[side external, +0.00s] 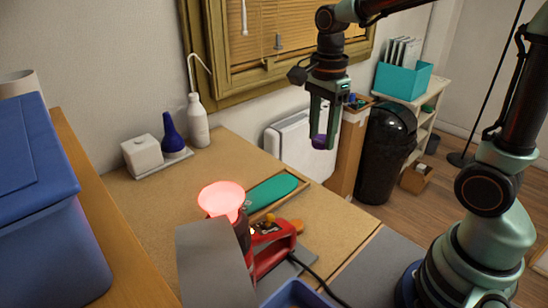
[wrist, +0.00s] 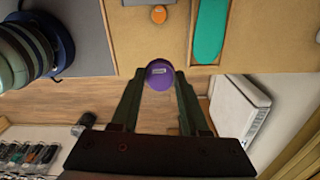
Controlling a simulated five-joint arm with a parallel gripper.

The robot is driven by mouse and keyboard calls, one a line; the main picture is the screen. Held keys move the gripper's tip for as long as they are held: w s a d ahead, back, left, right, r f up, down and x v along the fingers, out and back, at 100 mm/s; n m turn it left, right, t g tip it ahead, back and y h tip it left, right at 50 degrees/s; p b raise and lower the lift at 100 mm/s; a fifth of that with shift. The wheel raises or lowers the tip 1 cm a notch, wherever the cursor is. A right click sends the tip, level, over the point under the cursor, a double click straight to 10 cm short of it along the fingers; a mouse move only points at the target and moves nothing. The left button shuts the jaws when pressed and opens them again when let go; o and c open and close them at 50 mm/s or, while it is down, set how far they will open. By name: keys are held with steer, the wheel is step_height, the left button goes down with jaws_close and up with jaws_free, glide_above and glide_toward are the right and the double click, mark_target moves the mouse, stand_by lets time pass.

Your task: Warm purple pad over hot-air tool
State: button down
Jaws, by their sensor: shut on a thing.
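A small round purple pad (wrist: 160,74) is held between the fingertips of my gripper (wrist: 160,80) in the wrist view. In the side external view my gripper (side external: 322,140) hangs pointing down, with the purple pad (side external: 320,141) at its tips. It is in the air above and to the right of the table's back right edge, apart from the tool. The red hot-air tool (side external: 270,245) is on the table, and a glowing pink-red cone (side external: 221,198) stands at its upper end. A grey panel hides part of the tool.
A green insole (side external: 272,190) lies in a tray behind the tool. A grey panel (side external: 210,262) stands in front of the tool. A white heater (side external: 305,147) and a black bin (side external: 388,150) stand beyond the table.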

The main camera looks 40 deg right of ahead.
steer(key=s+a+r+n, duration=0.4)
steer(key=s+a, duration=0.1)
steer(key=a, duration=0.5)
steer(key=s+a+r+n, duration=0.4)
steer(key=s+a+r, duration=0.1)
steer(key=a, duration=0.5)
steer(key=shift+w+a+f, duration=0.2)
steer(key=shift+w+a, duration=0.8)
steer(key=shift+w, duration=0.25)
steer(key=shift+w+a+f, duration=0.2)
steer(key=shift+w+a, duration=0.85)
steer(key=shift+w, duration=0.25)
steer(key=shift+w+a+f, duration=0.2)
steer(key=shift+w+a, duration=0.8)
steer(key=shift+w, duration=0.25)
stand_by(0.4)
steer(key=s+d+r, duration=0.1)
steer(key=s+d, duration=0.5)
steer(key=s, duration=0.2)
steer(key=shift+d, duration=0.15)
